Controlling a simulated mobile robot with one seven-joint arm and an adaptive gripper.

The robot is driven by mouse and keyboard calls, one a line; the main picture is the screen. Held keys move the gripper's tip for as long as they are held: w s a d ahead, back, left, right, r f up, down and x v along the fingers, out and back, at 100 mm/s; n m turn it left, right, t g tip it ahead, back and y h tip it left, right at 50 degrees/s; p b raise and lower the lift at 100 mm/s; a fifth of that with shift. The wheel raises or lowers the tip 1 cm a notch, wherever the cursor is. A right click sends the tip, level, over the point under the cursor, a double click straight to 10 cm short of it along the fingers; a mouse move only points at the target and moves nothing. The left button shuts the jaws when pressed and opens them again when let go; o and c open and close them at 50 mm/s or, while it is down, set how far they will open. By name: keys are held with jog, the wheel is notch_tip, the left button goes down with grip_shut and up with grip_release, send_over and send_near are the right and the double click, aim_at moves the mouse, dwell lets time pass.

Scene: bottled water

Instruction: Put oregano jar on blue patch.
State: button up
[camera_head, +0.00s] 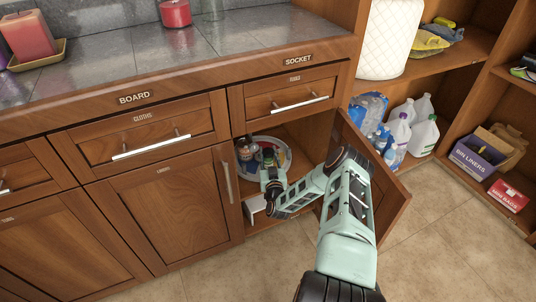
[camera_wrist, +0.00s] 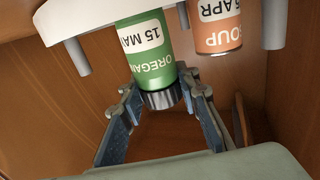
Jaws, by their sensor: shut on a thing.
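The oregano jar (camera_wrist: 150,60) is green with a white label and a silver cap, and looks upside down in the wrist view. My gripper (camera_wrist: 160,92) has its fingers on both sides of the jar's cap end and is shut on it. In the head view my gripper (camera_head: 268,170) reaches into the open cupboard at a round white tray (camera_head: 287,153). The tray also shows at the top of the wrist view (camera_wrist: 75,22), with short posts. I cannot tell whether the jar touches it. I cannot make out the blue patch for certain.
An orange soup can (camera_wrist: 218,28) is close beside the jar. More containers (camera_head: 246,148) stand at the tray's left. The open cupboard door (camera_head: 392,205) is right of my arm. Jugs (camera_head: 423,135) and boxes fill the shelves at right.

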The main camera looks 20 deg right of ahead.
jog(key=shift+f, duration=0.25)
jog(key=o, duration=1.2)
jog(key=shift+r, duration=0.1)
jog(key=shift+r, duration=0.1)
jog(key=shift+s+r+p, duration=0.15)
jog(key=shift+p, duration=0.15)
jog(key=p+v, duration=0.3)
jog(key=v, duration=0.8)
jog(key=shift+s+a, duration=0.2)
jog(key=shift+s, duration=0.15)
